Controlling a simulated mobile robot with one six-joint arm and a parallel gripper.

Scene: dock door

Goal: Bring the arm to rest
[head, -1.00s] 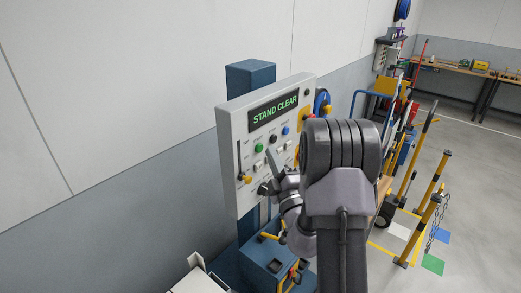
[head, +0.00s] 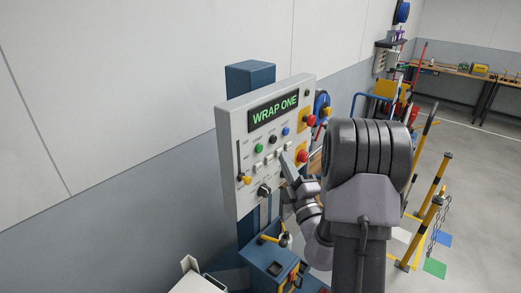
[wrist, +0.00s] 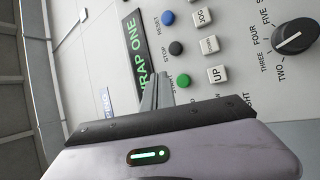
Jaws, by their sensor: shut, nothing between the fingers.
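My gripper (head: 287,160) is in front of the control panel (head: 228,150), near its lower right part, with its fingers together and nothing between them. In the wrist view the shut fingers (wrist: 157,92) point at the panel, over the edge of the display and close to the green and black buttons. I cannot tell whether the fingertips touch the panel. The display (head: 273,109) reads "WRAP ONE" in green. My arm rises from the bottom of the head view and hides part of what lies behind it.
A blue box with a lever (head: 275,262) stands below. Yellow posts (head: 427,220) with a chain stand right; open floor lies beyond.

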